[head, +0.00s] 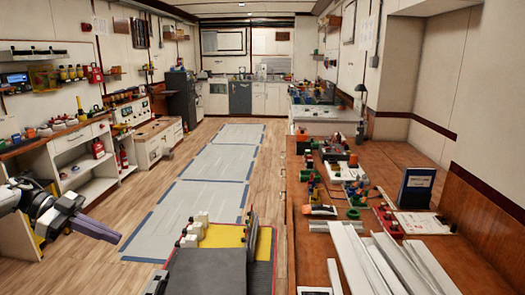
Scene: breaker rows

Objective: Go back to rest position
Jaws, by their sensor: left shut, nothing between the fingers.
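My left gripper (97,230) comes in from the lower left edge of the head view. It is shut, with its fingers together and nothing held. It hangs in the air above the wooden floor (150,203), apart from the shelves and tables. My right gripper does not show in the head view.
A wooden table (470,262) on the right holds white strips (350,262), a dark blue sign (417,186) and many small coloured parts. White shelf units (75,160) line the left wall. Grey floor mats (205,202) run down the open aisle to a far kitchen counter.

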